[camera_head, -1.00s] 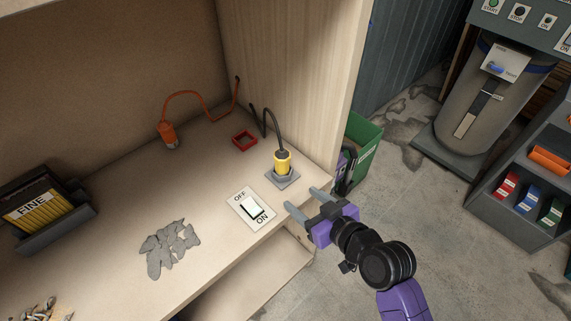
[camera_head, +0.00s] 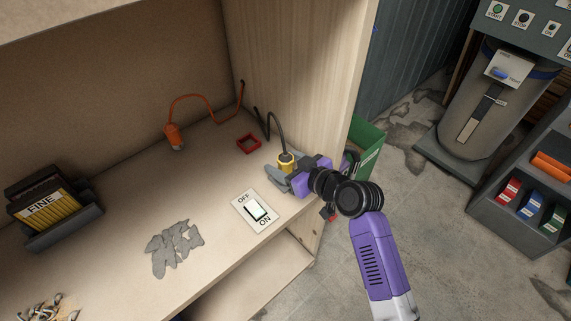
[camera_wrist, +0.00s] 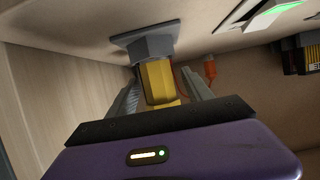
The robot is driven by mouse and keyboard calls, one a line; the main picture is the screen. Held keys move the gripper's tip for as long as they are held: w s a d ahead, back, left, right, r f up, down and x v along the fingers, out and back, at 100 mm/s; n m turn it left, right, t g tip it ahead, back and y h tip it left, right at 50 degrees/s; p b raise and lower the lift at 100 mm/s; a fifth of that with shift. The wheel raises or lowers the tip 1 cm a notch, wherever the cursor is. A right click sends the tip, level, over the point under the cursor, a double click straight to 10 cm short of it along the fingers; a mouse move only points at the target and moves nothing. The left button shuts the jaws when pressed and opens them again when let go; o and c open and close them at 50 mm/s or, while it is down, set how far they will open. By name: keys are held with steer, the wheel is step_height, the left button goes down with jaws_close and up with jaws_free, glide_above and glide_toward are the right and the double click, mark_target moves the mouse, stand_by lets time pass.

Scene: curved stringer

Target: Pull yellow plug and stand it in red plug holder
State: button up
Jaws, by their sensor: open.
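The yellow plug (camera_head: 286,160) stands upright in its grey socket, with a black cable rising from its top to the side wall. In the wrist view the yellow plug (camera_wrist: 158,82) sits between my open fingers, its end in the grey socket (camera_wrist: 146,45). My gripper (camera_head: 279,174) reaches in from the right, low around the plug, with its fingers on either side. It also shows in the wrist view (camera_wrist: 160,92). I cannot tell whether a finger touches the plug. The red plug holder (camera_head: 248,144), a small empty square frame, lies on the bench behind and left of the plug.
An OFF/ON switch (camera_head: 256,211) lies in front of the plug. An orange plug (camera_head: 174,137) with an orange cable stands further back left. Grey scraps (camera_head: 177,247) and a FINE box (camera_head: 44,208) are on the left. The wooden side wall (camera_head: 290,80) rises close behind the plug.

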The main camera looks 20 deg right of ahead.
steer(key=shift+x, duration=1.1)
jaws_close()
steer(key=shift+r, duration=0.1)
